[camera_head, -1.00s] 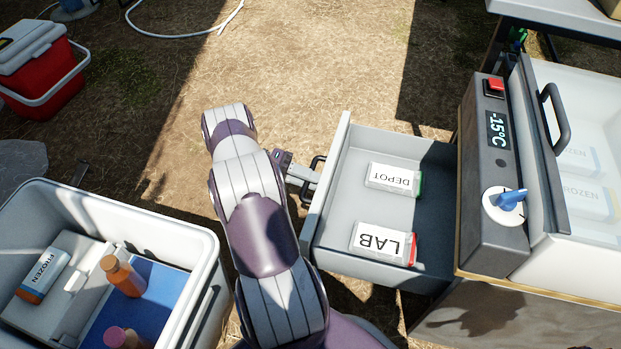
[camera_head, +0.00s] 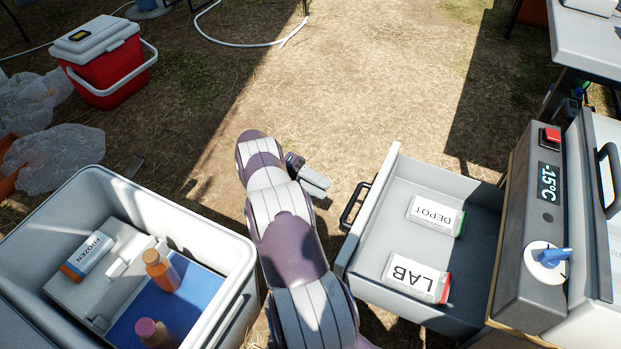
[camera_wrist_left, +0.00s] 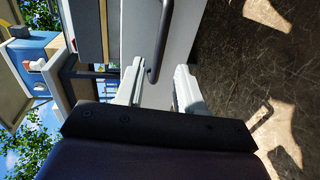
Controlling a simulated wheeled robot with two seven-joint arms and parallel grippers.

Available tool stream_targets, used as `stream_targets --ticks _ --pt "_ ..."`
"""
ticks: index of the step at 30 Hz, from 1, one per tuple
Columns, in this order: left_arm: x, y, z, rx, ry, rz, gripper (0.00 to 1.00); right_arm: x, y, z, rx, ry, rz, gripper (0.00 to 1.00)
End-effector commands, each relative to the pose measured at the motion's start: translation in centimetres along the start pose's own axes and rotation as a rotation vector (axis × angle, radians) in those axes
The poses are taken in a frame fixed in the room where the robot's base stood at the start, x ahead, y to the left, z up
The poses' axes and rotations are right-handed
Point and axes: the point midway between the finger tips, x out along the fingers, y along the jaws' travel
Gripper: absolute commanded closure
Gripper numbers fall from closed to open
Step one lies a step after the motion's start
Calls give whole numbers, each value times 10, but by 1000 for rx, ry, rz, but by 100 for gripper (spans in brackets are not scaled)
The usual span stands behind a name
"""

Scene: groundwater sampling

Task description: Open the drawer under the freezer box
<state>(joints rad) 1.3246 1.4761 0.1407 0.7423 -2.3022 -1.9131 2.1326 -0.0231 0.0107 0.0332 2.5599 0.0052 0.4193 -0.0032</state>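The drawer (camera_head: 369,216) stands pulled out to the left of the freezer box (camera_head: 525,225), with its inside showing. Its dark bar handle (camera_head: 354,205) is on the front panel; the handle also shows in the left wrist view (camera_wrist_left: 163,35). A card marked DEPOT (camera_head: 436,214) and a card marked LAB (camera_head: 415,277) lie inside the drawer. My left gripper (camera_head: 316,182) is left of the handle and apart from it. In the left wrist view my left gripper (camera_wrist_left: 158,78) has its fingers spread and empty, facing the drawer front. My right gripper is in no view.
A white open cooler (camera_head: 222,240) at the lower left holds a FROZEN pack (camera_head: 88,256) and capped bottles. A red cooler (camera_head: 108,75) stands farther back, near clear plastic bags (camera_head: 52,158).

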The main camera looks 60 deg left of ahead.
Motion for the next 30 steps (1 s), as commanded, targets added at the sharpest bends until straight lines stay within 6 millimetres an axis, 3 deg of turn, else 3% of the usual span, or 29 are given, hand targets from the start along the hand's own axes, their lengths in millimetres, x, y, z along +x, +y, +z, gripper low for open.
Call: stream_targets --ticks 7,26,28,30 --pt "-28 -3 0 0 0 0 62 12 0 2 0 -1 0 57" --pt "-30 -1 0 37 1 -2 62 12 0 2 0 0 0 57" --pt "-30 -12 -12 167 52 -60 62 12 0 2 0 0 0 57" --pt "-30 -33 -47 385 233 -160 62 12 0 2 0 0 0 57"
